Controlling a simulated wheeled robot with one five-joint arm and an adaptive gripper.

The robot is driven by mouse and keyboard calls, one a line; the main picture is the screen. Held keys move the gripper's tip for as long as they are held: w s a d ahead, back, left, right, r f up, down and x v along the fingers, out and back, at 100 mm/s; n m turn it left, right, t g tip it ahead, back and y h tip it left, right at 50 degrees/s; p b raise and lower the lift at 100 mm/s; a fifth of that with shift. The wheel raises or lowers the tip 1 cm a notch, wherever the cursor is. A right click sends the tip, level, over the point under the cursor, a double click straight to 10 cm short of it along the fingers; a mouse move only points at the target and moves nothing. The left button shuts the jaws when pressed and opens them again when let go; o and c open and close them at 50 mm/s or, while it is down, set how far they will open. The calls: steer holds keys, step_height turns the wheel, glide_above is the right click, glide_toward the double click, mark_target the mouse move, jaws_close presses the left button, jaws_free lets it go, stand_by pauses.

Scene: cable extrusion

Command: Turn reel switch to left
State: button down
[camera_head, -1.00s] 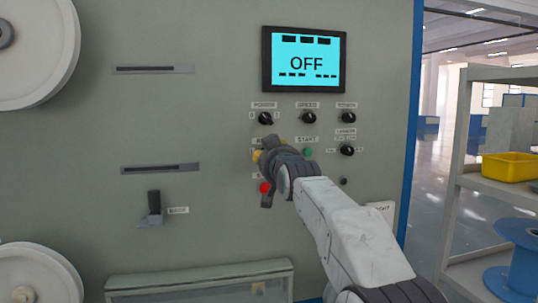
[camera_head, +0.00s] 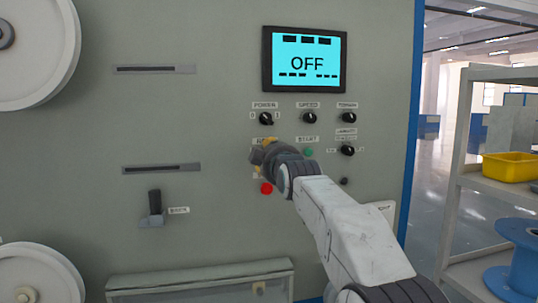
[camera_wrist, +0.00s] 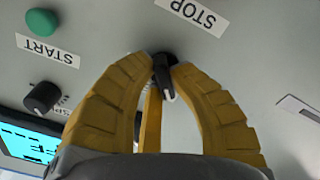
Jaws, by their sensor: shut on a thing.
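The reel switch (camera_wrist: 163,72) is a small black knob with a pale pointer on the grey machine panel. In the wrist view it sits between the yellow fingertips of my gripper (camera_wrist: 165,64), which is shut on it. In the head view my gripper (camera_head: 262,155) is against the panel, below the power knob, and hides the switch. The label above it is partly covered and hard to read. The wrist view is turned over, with the labels upside down.
A red button (camera_head: 266,188) lies just below my gripper and a green start button (camera_head: 308,152) to its right. Black power (camera_head: 265,118), speed (camera_head: 309,118) and further knobs are close by. The screen (camera_head: 304,60) reads OFF. A shelf (camera_head: 490,180) stands at the right.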

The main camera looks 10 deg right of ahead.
steer(key=shift+r+n, duration=0.3)
steer(key=shift+n, duration=0.3)
steer(key=c, duration=1.4)
jaws_free()
steer(key=shift+a, duration=0.15)
steer(key=shift+o, duration=1.4)
steer(key=shift+f, duration=0.2)
steer(key=s, duration=1.2)
